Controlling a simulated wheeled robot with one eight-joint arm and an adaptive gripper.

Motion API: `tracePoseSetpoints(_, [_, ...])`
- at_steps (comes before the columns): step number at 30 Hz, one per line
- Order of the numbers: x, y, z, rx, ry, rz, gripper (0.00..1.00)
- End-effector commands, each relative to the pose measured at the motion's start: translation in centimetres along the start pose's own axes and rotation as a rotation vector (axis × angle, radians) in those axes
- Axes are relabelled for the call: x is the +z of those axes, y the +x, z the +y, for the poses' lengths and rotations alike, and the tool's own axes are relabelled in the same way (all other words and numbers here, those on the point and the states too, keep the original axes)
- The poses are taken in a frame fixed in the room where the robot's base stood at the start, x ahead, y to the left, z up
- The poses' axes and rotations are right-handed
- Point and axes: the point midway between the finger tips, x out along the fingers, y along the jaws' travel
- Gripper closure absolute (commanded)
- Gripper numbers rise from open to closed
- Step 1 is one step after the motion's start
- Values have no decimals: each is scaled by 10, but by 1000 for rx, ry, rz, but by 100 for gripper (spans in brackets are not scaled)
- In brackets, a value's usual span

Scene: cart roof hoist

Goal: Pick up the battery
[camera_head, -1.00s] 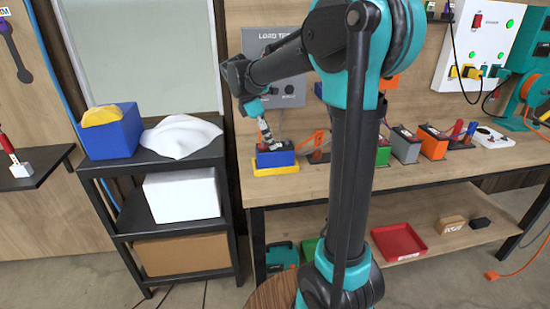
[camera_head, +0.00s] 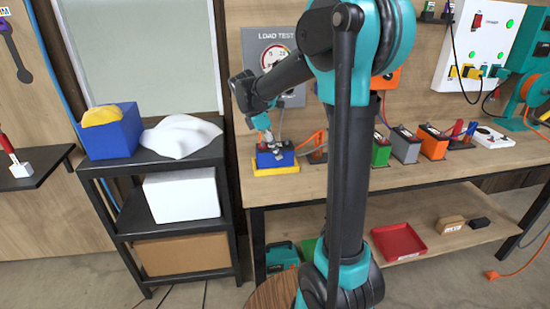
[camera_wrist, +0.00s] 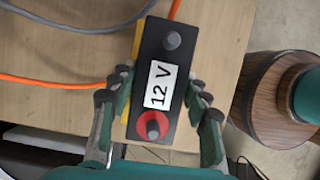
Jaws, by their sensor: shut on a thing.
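The blue battery (camera_head: 275,158) with a dark top sits on a yellow base (camera_head: 265,171) at the left end of the workbench. In the wrist view the battery (camera_wrist: 171,50) shows its dark top, a "12 V" label, a red-ringed terminal and a grey terminal. My gripper (camera_head: 272,145) reaches down onto the battery from above. In the wrist view my gripper (camera_wrist: 157,95) has one finger on each long side of the battery, shut on it. The battery looks level and still at its base; any gap beneath it cannot be made out.
A load tester panel (camera_head: 272,60) stands behind the battery. Green, grey and orange batteries (camera_head: 433,143) stand farther right on the workbench (camera_head: 340,180). An orange cable (camera_wrist: 60,84) and a grey cable run beside the battery. A black shelf cart (camera_head: 150,162) stands left of the bench.

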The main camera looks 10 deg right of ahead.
Motion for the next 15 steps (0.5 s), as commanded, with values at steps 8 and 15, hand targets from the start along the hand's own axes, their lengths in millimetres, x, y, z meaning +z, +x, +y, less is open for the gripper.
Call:
tracePoseSetpoints(8, [0, 0, 0, 0, 0, 0, 100])
tracePoseSetpoints(15, [0, -1, 0, 0, 0, -1, 100])
